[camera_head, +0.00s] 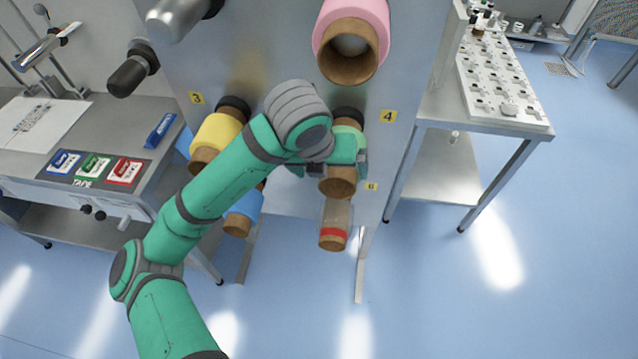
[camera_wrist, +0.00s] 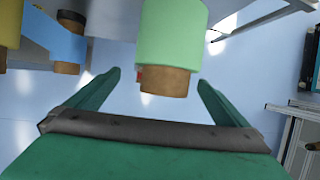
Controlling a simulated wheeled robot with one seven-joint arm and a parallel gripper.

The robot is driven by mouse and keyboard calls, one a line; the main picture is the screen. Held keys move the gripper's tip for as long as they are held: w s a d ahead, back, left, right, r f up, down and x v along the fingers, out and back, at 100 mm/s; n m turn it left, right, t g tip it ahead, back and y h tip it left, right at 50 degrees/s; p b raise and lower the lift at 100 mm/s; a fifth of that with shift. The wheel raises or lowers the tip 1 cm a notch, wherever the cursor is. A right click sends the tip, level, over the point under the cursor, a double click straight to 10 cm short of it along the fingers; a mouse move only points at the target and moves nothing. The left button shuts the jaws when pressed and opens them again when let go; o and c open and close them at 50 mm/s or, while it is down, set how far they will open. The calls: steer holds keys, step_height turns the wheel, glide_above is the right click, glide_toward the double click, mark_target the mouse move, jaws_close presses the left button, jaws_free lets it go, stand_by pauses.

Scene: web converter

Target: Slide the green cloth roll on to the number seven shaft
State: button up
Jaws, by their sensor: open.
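The pale green roll (camera_head: 351,135) is on the upright metal panel beside the label 4, its brown core (camera_head: 341,184) pointing toward the camera. My gripper (camera_head: 328,168) is at its front end and partly hides it. In the wrist view the green roll (camera_wrist: 172,30) and its core (camera_wrist: 166,82) show between and beyond the open fingers of my gripper (camera_wrist: 160,82). There is a visible gap on both sides, and nothing is held. I see no label 7. A bare dark shaft (camera_head: 134,74) sticks out at the upper left; its number is not readable.
A pink roll (camera_head: 352,35) is above, a yellow roll (camera_head: 216,132) and a blue roll (camera_head: 244,207) are left, and a clear roll with a red band (camera_head: 335,222) is below. A side table (camera_head: 505,118) stands right. Open floor lies at the lower right.

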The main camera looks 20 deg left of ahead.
mark_target(341, 183)
steer(key=w, duration=0.3)
steer(key=shift+d, duration=0.15)
steer(key=x, duration=0.3)
steer(key=shift+w+f, duration=0.1)
steer(key=shift+f, duration=0.15)
steer(key=shift+x, duration=0.75)
steer(key=c, duration=1.3)
steer(key=shift+r, duration=0.1)
steer(key=shift+r, duration=0.2)
